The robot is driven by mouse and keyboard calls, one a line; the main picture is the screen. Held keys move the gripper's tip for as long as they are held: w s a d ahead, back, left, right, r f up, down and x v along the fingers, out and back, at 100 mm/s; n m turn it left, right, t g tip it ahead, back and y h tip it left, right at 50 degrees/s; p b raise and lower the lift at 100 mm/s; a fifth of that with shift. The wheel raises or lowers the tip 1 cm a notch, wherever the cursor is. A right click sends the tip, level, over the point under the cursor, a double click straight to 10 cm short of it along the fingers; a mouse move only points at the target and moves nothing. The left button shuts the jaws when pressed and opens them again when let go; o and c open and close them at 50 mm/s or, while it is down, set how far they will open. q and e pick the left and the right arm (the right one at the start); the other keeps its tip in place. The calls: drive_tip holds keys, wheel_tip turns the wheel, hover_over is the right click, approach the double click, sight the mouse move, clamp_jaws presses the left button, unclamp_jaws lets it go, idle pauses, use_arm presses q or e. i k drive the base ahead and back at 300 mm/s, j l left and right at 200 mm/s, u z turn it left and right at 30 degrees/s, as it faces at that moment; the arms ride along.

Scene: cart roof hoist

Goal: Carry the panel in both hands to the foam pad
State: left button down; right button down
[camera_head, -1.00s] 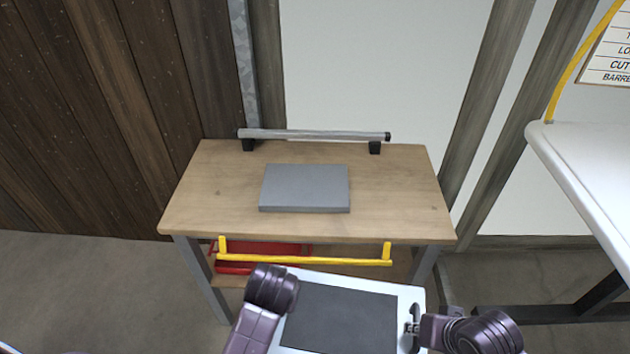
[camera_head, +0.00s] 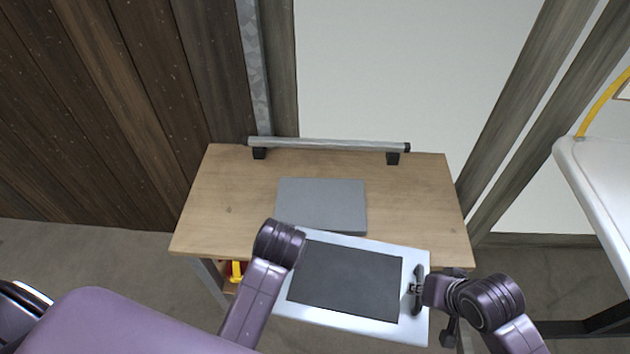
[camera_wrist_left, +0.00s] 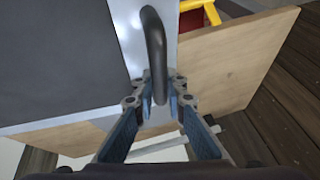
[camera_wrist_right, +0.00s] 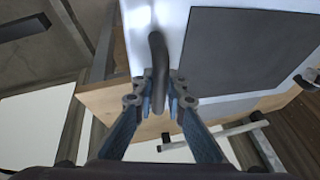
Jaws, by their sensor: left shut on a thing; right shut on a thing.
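The panel (camera_head: 420,328) is a white board with a dark grey rectangle on its face and a black handle at each side. It is held flat in front of the near edge of the wooden table, its far edge just overlapping the table in the head view. My right gripper (camera_head: 415,289) is shut on the right handle (camera_wrist_right: 159,60). My left gripper (camera_wrist_left: 160,100) is shut on the left handle (camera_wrist_left: 154,45); in the head view my left wrist hides it. The grey foam pad (camera_head: 322,204) lies on the table beyond the panel.
The wooden table (camera_head: 220,205) has a metal rail (camera_head: 330,144) on black mounts along its back. Table top is bare on both sides of the pad. A white table (camera_head: 600,180) stands at right. A yellow bar (camera_head: 237,271) shows under the table's front.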

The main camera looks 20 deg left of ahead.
sight(320, 202)
drive_tip(key=i+j, duration=0.7)
drive_tip(key=i, duration=0.1)
